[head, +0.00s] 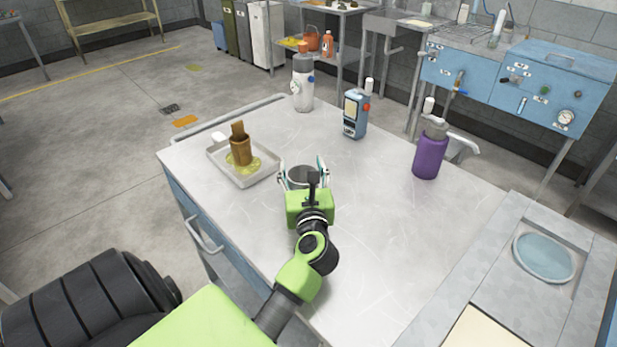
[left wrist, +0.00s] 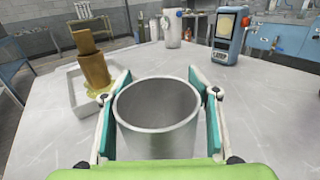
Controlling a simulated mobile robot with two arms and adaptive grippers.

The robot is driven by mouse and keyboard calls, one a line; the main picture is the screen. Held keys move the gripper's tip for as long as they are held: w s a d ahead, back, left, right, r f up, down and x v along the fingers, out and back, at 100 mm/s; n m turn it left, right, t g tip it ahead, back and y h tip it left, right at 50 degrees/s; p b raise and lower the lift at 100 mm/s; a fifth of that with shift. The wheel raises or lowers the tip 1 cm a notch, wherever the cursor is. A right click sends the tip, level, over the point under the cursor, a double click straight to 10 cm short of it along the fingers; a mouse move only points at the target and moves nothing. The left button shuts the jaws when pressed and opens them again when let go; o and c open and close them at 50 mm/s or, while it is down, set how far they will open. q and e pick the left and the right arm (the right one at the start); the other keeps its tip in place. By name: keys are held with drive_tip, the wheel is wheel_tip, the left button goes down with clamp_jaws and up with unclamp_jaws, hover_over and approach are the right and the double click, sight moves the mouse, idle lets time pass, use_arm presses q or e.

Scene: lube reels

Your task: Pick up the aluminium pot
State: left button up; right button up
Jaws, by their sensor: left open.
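The aluminium pot (left wrist: 157,125) is a plain grey open-topped cylinder standing upright on the metal table (head: 385,235). In the head view the pot (head: 302,178) is partly hidden behind my left gripper (head: 304,176). In the left wrist view my left gripper (left wrist: 160,112) is open, with one teal-padded finger on each side of the pot. The fingers look close to the pot's walls; I cannot tell whether they touch. The inside of the pot looks empty. My right gripper is not in view.
A tray (head: 216,163) with a brown wooden piece (head: 240,148) in yellow liquid lies left of the pot. A white-grey bottle (head: 302,85), a blue meter (head: 355,115) and a purple bottle (head: 430,155) stand behind and right. The table's right front is clear.

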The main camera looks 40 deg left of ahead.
use_arm(q)
drive_tip(key=shift+s+d+r, duration=0.2)
drive_tip(key=shift+s+r, duration=0.1)
drive_tip(key=shift+s, duration=0.2)
drive_tip(key=c, duration=1)
drive_tip(key=shift+w+f, duration=0.1)
drive_tip(key=shift+w, duration=0.05)
drive_tip(key=shift+c, duration=1.9)
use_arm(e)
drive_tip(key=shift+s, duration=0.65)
